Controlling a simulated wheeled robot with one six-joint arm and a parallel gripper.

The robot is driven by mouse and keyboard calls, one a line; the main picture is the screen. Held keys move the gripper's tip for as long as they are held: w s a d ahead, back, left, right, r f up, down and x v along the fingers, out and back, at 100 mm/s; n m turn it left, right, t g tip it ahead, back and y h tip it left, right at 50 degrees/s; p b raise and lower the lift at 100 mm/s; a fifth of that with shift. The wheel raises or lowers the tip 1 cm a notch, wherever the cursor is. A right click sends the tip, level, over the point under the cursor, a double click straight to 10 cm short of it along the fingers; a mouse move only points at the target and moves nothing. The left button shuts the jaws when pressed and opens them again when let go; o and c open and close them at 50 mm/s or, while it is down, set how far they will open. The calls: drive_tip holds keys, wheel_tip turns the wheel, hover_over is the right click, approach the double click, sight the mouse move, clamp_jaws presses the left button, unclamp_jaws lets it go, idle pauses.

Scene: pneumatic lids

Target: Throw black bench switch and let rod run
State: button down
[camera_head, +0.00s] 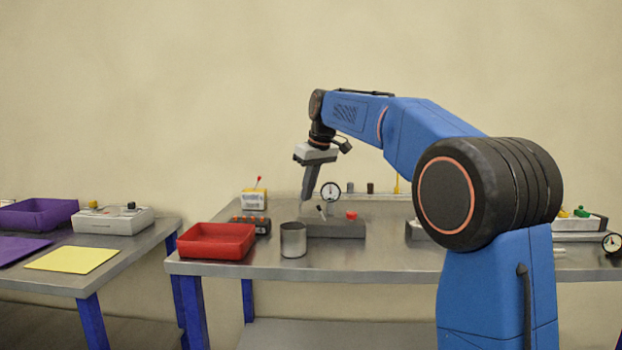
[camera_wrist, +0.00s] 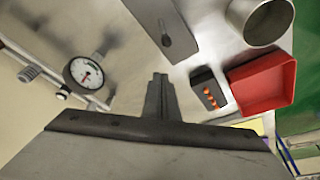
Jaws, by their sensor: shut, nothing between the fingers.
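A dark grey box (camera_head: 335,229) stands on the middle bench with a short dark switch lever (camera_head: 321,211) and a red button (camera_head: 351,215) on top. In the wrist view the box (camera_wrist: 150,12) is cut by the top edge, and its lever (camera_wrist: 164,32) shows. My gripper (camera_head: 307,197) is shut and empty, pointing down above the left part of the box, apart from the lever. Its closed fingers (camera_wrist: 160,80) also show in the wrist view. I cannot clearly make out the rod; my arm hides part of the bench to the right.
A red tray (camera_head: 217,257), a metal cup (camera_head: 293,240) and a block with orange buttons (camera_head: 262,228) stand left of the box. A round gauge (camera_head: 331,191) is behind it. A yellow box with a red lever (camera_head: 257,180) stands at the back left.

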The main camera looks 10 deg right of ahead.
sight(322, 214)
drive_tip(key=shift+s+d+f, duration=0.25)
drive_tip(key=shift+s+f, duration=0.05)
drive_tip(key=shift+s, duration=0.2)
drive_tip(key=shift+s+d+f, duration=0.25)
drive_tip(key=shift+s, duration=0.2)
drive_tip(key=shift+s+d, duration=0.35)
drive_tip(key=shift+s, duration=0.3)
